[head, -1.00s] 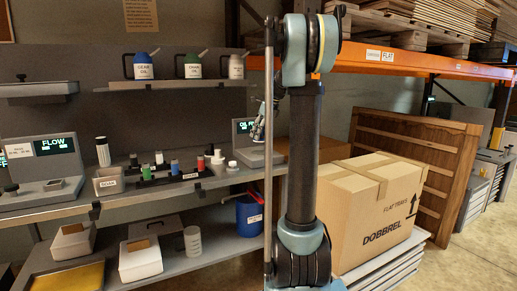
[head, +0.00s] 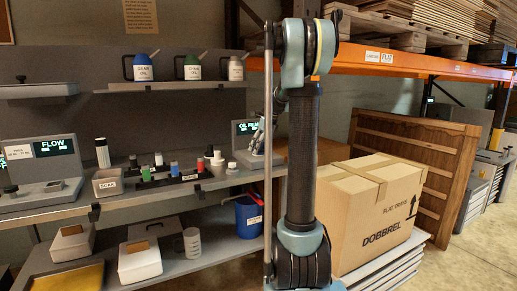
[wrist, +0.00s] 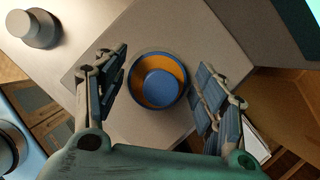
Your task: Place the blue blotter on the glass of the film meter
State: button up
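My gripper (wrist: 160,78) is open in the wrist view, its fingers spread on both sides of a round orange disc with a dark rim. This disc is the glass (wrist: 179,69) of the film meter. A round blue piece, which looks like the blue blotter (wrist: 160,87), shows within the orange disc, a little off centre. Neither finger touches it. In the head view the film meter (head: 245,128) stands at the right end of the bench with a lit OIL FILM screen. My gripper (head: 258,138) is small there, just above its plate, and partly hidden behind my arm.
A dark rack (head: 168,178) with several coloured pieces lies left of the meter. A white-topped piece (head: 232,166) stands close to the meter. The upper shelf (head: 180,86) holds oil cans. A blue bucket (head: 248,216) is below, and a large carton (head: 365,215) stands at the right.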

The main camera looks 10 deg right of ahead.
jog(key=shift+r, duration=0.15)
jog(key=v, duration=1.2)
jog(key=s+a+f+n+h, duration=0.1)
jog(key=s+f+n, duration=0.3)
jog(key=s, duration=0.4)
jog(key=s+a+f+n, duration=0.2)
jog(key=s+f+n, duration=0.25)
jog(key=s, duration=0.35)
jog(key=s+a+f+n+h, duration=0.1)
jog(key=s+f+n, duration=0.2)
jog(key=s+n, duration=0.35)
jog(key=s+f+n+h, duration=0.1)
jog(key=s+f+n, duration=1)
jog(key=s+f, duration=0.7)
jog(key=shift+s+d+g, duration=0.15)
jog(key=shift+s+g, duration=0.15)
jog(key=shift+s, duration=0.1)
jog(key=shift+w, duration=0.1)
jog(key=shift+w+f, duration=0.15)
jog(key=shift+w, duration=0.2)
